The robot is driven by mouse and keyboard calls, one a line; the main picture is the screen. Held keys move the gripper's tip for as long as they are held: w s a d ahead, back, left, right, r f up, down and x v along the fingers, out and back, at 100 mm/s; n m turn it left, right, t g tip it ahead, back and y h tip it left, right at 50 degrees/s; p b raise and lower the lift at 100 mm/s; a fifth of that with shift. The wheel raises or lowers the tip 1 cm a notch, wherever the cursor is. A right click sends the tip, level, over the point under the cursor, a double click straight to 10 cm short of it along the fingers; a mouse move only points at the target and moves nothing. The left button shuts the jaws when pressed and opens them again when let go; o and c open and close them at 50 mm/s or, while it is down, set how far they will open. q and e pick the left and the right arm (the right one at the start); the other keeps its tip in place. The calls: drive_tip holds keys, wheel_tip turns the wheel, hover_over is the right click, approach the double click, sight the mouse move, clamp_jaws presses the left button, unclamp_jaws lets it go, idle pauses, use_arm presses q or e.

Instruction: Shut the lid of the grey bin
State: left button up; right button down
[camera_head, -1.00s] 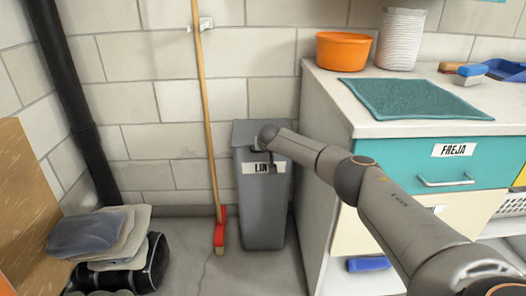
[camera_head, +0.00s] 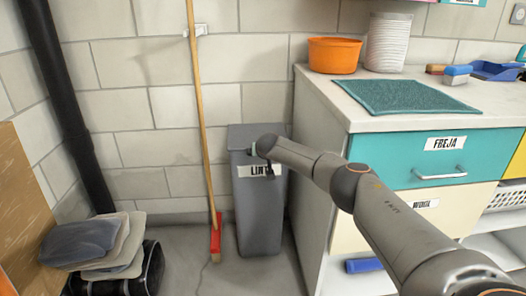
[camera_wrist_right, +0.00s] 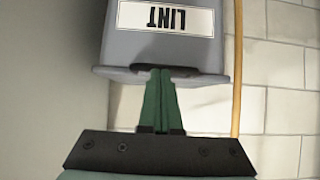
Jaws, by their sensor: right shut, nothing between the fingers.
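The grey bin (camera_head: 259,210) stands on the floor against the wall, with a white LINT label on its front. Its lid (camera_head: 245,131) appears to lie flat on top, partly hidden by my right arm. My right gripper (camera_head: 250,150) is at the bin's upper front, mostly hidden behind its own wrist. In the right wrist view the bin (camera_wrist_right: 180,48) is upside down, and the shut green fingers of my right gripper (camera_wrist_right: 160,75) reach its rim, with nothing between them. I cannot tell whether they touch it. My left gripper is not in view.
A broom (camera_head: 202,110) leans on the wall just left of the bin. A cabinet (camera_head: 315,150) stands close on its right, with an orange bowl (camera_head: 333,55) and a teal mat (camera_head: 405,96) on top. Stacked pads (camera_head: 95,245) lie at lower left.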

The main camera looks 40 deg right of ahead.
drive_tip(key=shift+s+a+f, duration=0.15)
drive_tip(key=shift+a+f, duration=0.05)
drive_tip(key=shift+f, duration=0.3)
drive_tip(key=shift+s+a+f, duration=0.1)
drive_tip(key=shift+a+f, duration=0.05)
drive_tip(key=shift+f, duration=0.35)
use_arm(q)
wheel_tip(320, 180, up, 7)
drive_tip(key=p, duration=0.7)
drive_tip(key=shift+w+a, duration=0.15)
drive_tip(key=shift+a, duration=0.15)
use_arm(e)
drive_tip(key=d+r+v, duration=0.1)
drive_tip(key=v, duration=1.2)
drive_tip(key=shift+w+r, duration=0.3)
drive_tip(key=shift+w, duration=0.05)
drive_tip(key=shift+a, duration=0.1)
drive_tip(key=shift+s, duration=0.1)
